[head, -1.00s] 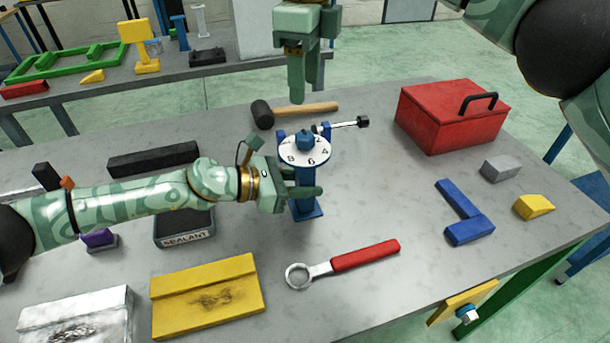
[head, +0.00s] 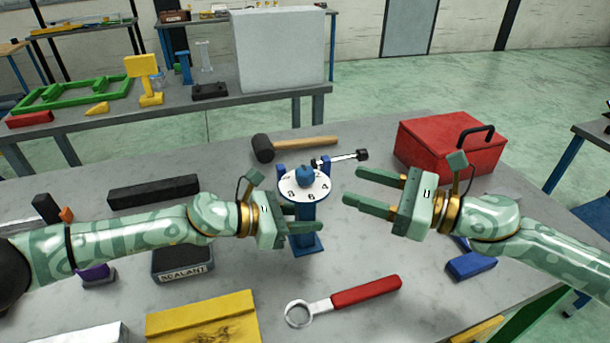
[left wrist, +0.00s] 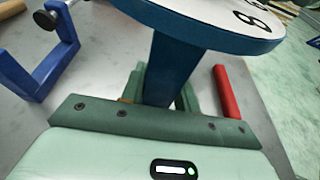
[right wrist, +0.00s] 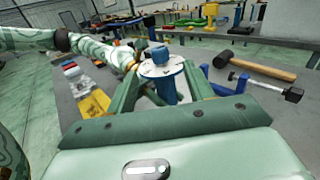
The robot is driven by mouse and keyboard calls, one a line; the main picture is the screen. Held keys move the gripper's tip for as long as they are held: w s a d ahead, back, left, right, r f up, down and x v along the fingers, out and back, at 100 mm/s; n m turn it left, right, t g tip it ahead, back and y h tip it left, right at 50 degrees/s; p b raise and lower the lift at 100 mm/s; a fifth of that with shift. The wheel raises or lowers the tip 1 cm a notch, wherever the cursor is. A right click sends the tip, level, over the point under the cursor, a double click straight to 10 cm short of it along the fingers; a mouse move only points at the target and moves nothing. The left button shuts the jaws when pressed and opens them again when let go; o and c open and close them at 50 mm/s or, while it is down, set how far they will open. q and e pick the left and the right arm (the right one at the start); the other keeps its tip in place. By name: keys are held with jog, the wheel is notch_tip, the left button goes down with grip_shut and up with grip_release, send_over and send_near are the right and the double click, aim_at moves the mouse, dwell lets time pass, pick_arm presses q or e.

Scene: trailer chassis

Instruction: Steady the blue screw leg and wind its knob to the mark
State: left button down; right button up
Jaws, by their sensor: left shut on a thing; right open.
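The blue screw leg (head: 306,240) stands upright on the grey table, with a white numbered dial (head: 318,192) around its top and a blue knob (head: 304,176) above the dial. My left gripper (head: 314,221) is shut on the leg's post below the dial. The left wrist view shows the post (left wrist: 172,70) between its fingers, under the dial's rim (left wrist: 200,22). My right gripper (head: 352,187) is open and empty, to the right of the dial and apart from it. In the right wrist view the knob (right wrist: 160,55) appears between its spread fingers. I cannot make out the mark.
A blue bracket with a black-ended screw (head: 345,159) stands right behind the leg. A hammer (head: 300,145) lies farther back. A red toolbox (head: 445,150) is at the back right. A red-handled ring wrench (head: 355,295) lies in front, and a sealant box (head: 183,262) front left.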

aim_at(314, 180)
jog(key=shift+m+t, duration=0.3)
jog(key=shift+m, duration=0.2)
jog(key=x, duration=0.3)
jog(key=f+x, duration=0.1)
jog(key=x, duration=0.7)
jog(key=shift+s+a+f, duration=0.15)
jog(key=shift+f, duration=0.15)
jog(key=c, duration=0.9)
